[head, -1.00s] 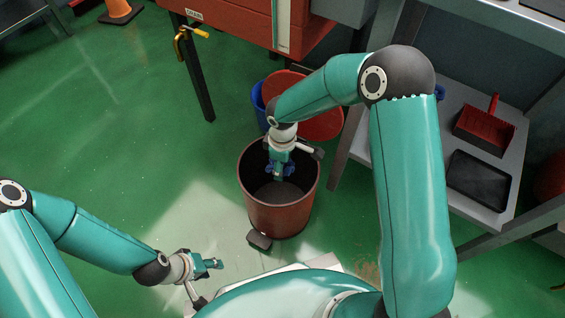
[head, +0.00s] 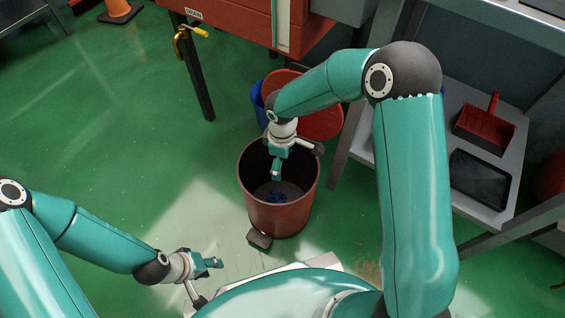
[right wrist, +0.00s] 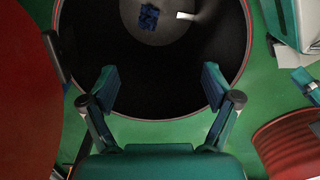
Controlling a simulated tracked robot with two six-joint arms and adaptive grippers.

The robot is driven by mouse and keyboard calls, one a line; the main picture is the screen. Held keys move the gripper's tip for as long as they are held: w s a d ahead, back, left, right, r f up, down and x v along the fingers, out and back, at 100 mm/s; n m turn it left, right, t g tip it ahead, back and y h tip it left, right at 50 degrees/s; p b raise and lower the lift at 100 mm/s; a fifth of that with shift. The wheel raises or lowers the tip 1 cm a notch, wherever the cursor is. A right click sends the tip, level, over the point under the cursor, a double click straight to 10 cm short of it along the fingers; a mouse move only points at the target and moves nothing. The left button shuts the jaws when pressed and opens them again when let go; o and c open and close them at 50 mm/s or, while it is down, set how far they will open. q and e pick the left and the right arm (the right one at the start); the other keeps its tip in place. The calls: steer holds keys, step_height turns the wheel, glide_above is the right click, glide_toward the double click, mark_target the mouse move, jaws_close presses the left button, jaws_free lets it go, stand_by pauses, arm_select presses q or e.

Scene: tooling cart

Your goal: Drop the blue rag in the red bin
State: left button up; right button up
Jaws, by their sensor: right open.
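The red bin (head: 279,217) stands open on the floor, its lid (head: 322,118) tipped back behind it. The dark blue crumpled rag (head: 277,197) is inside the bin, low down by the grey bottom. It also shows in the right wrist view (right wrist: 149,17), apart from my fingers. My right gripper (head: 276,176) points down into the bin's mouth; in the right wrist view its two fingers (right wrist: 160,76) are spread with nothing between them. My left gripper (head: 216,264) is off to the lower left, away from the bin; its finger gap is too small to tell.
A blue bin (head: 257,104) stands behind the red one. A grey shelf (head: 503,204) at right holds a red dustpan (head: 484,124) and a black tray (head: 480,178). Green floor left of the bin is clear.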

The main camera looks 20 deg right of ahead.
step_height(320, 180, up, 10)
steer(key=shift+r, duration=0.2)
stand_by(0.8)
